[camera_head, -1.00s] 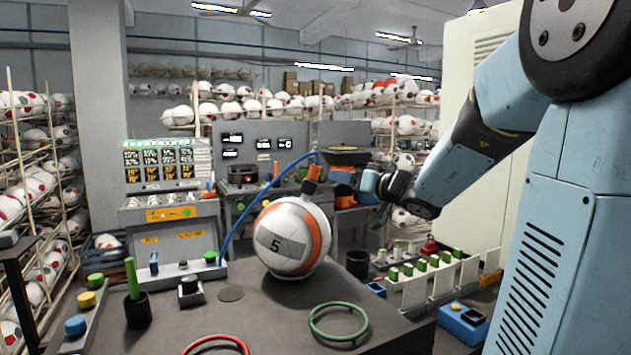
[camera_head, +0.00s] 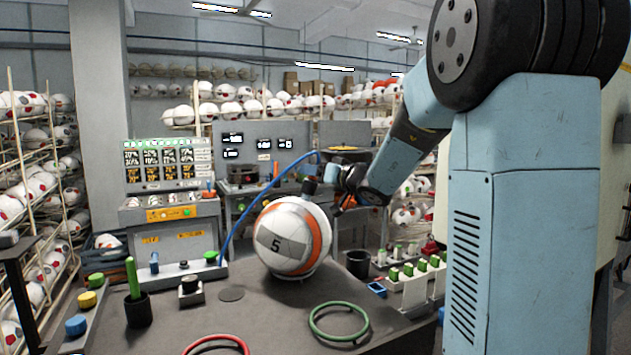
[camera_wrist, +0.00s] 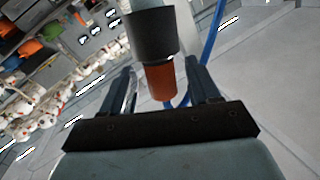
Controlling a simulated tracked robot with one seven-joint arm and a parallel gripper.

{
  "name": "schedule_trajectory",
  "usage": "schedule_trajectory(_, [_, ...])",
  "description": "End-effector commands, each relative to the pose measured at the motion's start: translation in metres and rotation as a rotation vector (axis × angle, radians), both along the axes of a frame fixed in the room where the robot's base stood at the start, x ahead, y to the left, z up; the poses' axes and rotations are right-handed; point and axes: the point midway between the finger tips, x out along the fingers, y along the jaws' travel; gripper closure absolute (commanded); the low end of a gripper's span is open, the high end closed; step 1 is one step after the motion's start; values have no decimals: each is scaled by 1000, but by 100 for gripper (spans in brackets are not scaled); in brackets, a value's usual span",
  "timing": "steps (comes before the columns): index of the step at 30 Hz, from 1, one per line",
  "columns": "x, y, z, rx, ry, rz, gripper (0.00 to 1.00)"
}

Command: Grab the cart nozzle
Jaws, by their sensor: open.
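The cart nozzle (camera_head: 309,187) stands at the upper right of the ball, with a blue hose (camera_head: 240,215) arching up beside it. In the wrist view the nozzle shows a wide black collar (camera_wrist: 153,36) and an orange part (camera_wrist: 160,82). My gripper (camera_wrist: 165,78) is open, with one finger on each side of the orange part. I see space beside the fingers, so it is not clasped. In the head view my gripper (camera_head: 328,172) is just right of the nozzle, and partly hides it.
A white and orange ball (camera_head: 285,240) sits on the dark table below the nozzle. A green ring (camera_head: 338,338) and a red ring (camera_head: 218,339) lie in front. A black cup (camera_head: 358,263) stands right of the ball. Control panels (camera_head: 165,235) stand behind, at left.

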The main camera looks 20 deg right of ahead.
Motion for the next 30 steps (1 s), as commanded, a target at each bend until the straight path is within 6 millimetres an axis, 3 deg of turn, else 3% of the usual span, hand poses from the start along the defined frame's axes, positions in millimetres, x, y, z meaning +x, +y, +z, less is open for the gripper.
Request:
schedule_trajectory(5, [20,10,0,0,0,0,39])
schedule_trajectory(12, [22,11,0,0,0,0,39])
schedule_trajectory(30, [22,11,0,0,-1,-1,96])
